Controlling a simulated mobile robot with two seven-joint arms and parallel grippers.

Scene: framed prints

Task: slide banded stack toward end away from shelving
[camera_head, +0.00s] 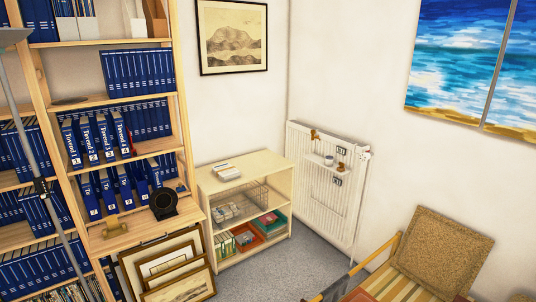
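A small pale stack (226,171) lies on the top of a low cream cabinet (265,165), toward the cabinet's left end. It looks like flat white paper or booklets with some darker marks; a band is too small to make out. The tall wooden shelving (182,120) stands just left of the cabinet. The cabinet top to the right of the stack is bare up to the end near the radiator. Neither of my grippers shows in the head view.
A white radiator (325,205) with a small shelf of objects is right of the cabinet. Framed prints (185,289) lean against the shelving in front. A chair with a tan cushion (440,250) stands at the lower right. Grey carpet (290,270) is clear between them.

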